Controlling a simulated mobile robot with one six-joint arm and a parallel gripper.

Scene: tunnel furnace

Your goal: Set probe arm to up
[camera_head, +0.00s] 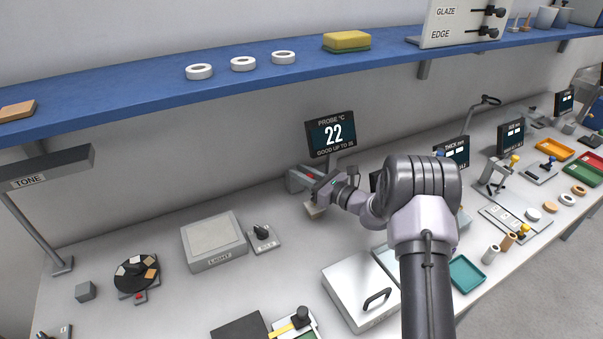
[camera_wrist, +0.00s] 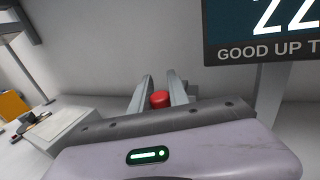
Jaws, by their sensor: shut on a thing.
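The probe display (camera_head: 332,134) stands at the back of the bench and reads 22, with the words "GOOD UP TO 25" partly legible. It also shows at the upper right in the wrist view (camera_wrist: 262,35). My gripper (camera_head: 312,178) is in front of and below the display, at the probe station. In the wrist view my gripper (camera_wrist: 160,95) has its fingers on either side of a red knob (camera_wrist: 160,99) and is shut on it. The probe arm itself is mostly hidden behind my gripper. A small pale block (camera_head: 315,211) shows just below my gripper.
A blue shelf (camera_head: 130,98) runs above the bench with rings and a sponge (camera_head: 347,41). A grey light box (camera_head: 213,243) and a small knob box (camera_head: 262,238) stand to the left. A white lidded box (camera_head: 358,290) is in front. The bench between them is clear.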

